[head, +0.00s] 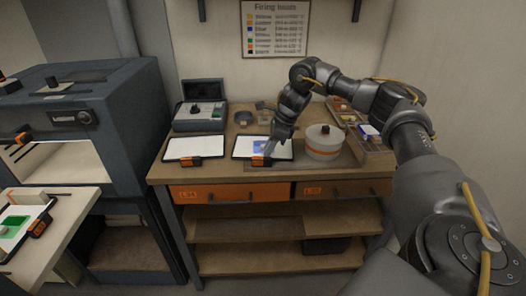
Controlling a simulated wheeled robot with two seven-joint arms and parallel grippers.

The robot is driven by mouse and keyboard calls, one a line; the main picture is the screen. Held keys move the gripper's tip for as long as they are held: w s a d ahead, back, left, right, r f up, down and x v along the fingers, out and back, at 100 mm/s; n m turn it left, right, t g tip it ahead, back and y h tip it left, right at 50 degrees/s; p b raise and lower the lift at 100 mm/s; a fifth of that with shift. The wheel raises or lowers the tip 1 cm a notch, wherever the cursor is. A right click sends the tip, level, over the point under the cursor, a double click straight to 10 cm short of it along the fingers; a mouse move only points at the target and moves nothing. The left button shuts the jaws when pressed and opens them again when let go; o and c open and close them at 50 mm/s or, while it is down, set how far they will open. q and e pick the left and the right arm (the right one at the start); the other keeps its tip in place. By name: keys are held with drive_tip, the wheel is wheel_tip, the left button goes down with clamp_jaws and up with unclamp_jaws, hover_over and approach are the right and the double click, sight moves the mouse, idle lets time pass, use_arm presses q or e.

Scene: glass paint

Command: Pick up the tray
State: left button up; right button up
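A dark-rimmed tray with a white surface and a blue patch (258,146) lies on the workbench, with an orange-and-black grip (271,158) at its front edge. A similar tray with a plain white surface (190,147) lies to its left. A third one with a green patch (14,226) lies on the pale surface at the far left. My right gripper (270,148) reaches down over the blue-patched tray and covers part of it. Its fingers are small and dark; I cannot tell their gap or whether they touch the tray. My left gripper is not in view.
A white round container with an orange band (323,143) stands close right of the blue-patched tray. A compartmented box (368,147) is farther right. A grey device with an open lid (200,113) stands behind the plain tray. An open kiln (72,125) stands left of the workbench.

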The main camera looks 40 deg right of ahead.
sight(262, 158)
drive_tip(key=p+x, duration=0.1)
drive_tip(key=x, duration=0.3)
drive_tip(key=shift+w+a+f, duration=0.1)
drive_tip(key=shift+w+f, duration=0.05)
drive_tip(key=shift+f, duration=0.2)
clamp_jaws()
drive_tip(key=shift+r, duration=0.1)
